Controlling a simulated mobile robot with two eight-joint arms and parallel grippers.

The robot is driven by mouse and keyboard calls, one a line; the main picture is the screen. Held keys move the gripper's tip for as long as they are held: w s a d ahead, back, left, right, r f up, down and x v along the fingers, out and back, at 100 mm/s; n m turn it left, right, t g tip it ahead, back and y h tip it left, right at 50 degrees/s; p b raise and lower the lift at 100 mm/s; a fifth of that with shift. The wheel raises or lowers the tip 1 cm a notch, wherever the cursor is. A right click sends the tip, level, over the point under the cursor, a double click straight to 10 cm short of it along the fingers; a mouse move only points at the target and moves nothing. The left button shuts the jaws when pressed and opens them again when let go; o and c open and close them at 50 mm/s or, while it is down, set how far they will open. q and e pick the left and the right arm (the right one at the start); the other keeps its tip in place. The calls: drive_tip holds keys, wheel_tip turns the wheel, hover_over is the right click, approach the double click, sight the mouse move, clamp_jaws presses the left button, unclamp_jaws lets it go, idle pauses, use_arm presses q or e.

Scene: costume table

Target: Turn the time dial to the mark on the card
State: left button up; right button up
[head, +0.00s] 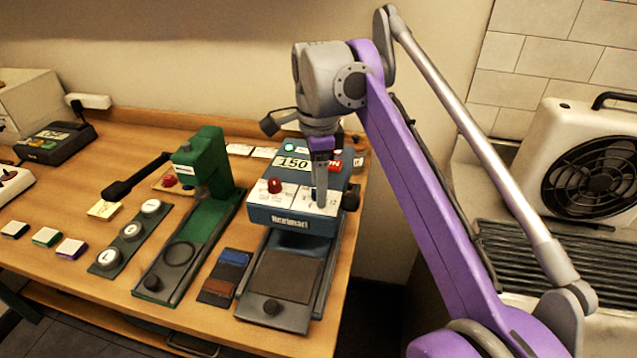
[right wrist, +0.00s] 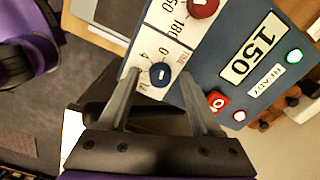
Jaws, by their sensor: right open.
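The blue time dial (right wrist: 159,74) has a pale pointer line and sits on a white scale panel of the blue heat press (head: 270,216). In the right wrist view it lies between the fingertips of my right gripper (right wrist: 160,66), which is open, one finger on each side. I cannot tell whether the fingers touch it. In the head view my right gripper (head: 319,200) points down over the press front and mostly hides the dial. Small pale cards (head: 238,149) lie behind the press; any mark on them is too small to read. My left gripper is not in view.
A red knob (right wrist: 203,6) sits beside the time dial. The press also has a 150 display (right wrist: 254,50), a red button (right wrist: 217,101) and a green light (right wrist: 294,55). A green press (head: 207,170) with a black handle stands to the left. A fan heater (head: 545,135) stands at right.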

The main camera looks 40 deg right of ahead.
clamp_jaws()
idle(0.4)
